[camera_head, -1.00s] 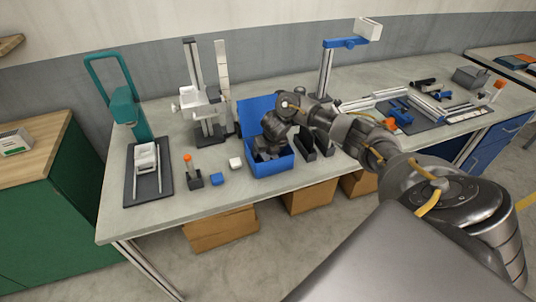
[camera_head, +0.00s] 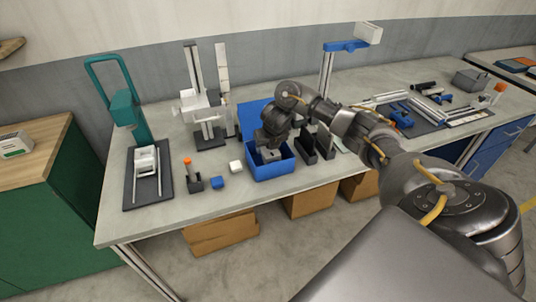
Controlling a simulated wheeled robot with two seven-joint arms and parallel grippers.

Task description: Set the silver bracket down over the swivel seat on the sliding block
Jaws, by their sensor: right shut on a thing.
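My right gripper (camera_head: 271,147) points down over the open blue box (camera_head: 273,173). It is shut on a small grey piece (camera_head: 271,155), which looks like the silver bracket and is at the level of the box's opening. The fingers are small and dark, so the exact grip is hard to see. To the left, a pale block (camera_head: 146,159) sits on two rails on a dark plate; it may be the sliding block. I cannot make out a swivel seat on it. My left gripper is not in view.
A stand with a column and pale carriage (camera_head: 200,104) is behind, left of the box. A teal frame (camera_head: 127,108) rises behind the dark plate. An orange-tipped tool in a holder (camera_head: 194,180), a blue cube (camera_head: 217,182) and a white cube (camera_head: 236,167) stand between plate and box.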

